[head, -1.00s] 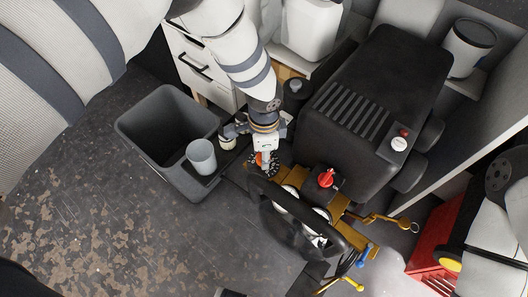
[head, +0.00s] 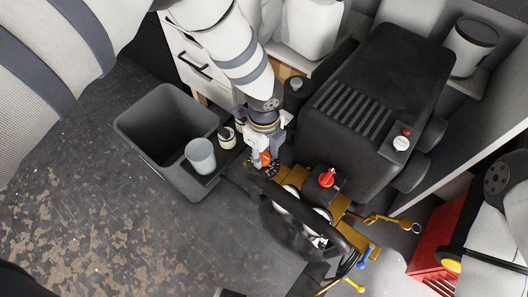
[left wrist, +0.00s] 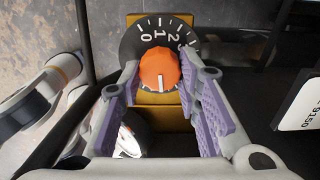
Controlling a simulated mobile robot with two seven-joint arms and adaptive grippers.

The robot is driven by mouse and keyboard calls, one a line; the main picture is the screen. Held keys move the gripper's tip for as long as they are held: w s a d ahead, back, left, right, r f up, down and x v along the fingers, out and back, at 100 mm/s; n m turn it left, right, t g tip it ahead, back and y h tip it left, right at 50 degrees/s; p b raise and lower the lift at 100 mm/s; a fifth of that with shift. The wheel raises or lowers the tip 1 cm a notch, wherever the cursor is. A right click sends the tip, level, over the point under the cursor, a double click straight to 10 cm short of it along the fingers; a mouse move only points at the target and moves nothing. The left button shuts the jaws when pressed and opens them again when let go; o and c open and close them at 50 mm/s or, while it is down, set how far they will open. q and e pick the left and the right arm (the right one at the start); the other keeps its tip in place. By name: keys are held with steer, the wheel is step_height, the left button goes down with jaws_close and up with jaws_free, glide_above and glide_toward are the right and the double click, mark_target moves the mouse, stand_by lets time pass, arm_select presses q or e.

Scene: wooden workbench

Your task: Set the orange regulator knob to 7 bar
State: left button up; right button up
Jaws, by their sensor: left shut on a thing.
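The orange regulator knob (left wrist: 160,68) sits on a black dial plate (left wrist: 133,45) with a white scale. The low numbers from 0 show at the top of the dial in the left wrist view. A white mark on the knob points toward the bottom of that view; the scale there is hidden. My left gripper (left wrist: 158,88) has its purple-padded fingers on both sides of the knob and is shut on it. In the head view the knob (head: 265,158) shows small below my left gripper (head: 261,161). My right gripper is out of view.
A red knob (head: 327,178) stands close by, next to a large black machine (head: 375,100). Brass fittings (head: 340,208) and a black looped part (head: 270,225) lie in front. A grey bin (head: 150,130) with a cup (head: 201,154) stands left. Worn bench surface is clear at lower left.

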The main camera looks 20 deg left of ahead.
mark_target(263, 157)
arm_select(q)
steer(key=shift+m, duration=0.4)
steer(key=o, duration=1.1)
steer(key=shift+o, duration=0.2)
step_height(263, 157, up, 12)
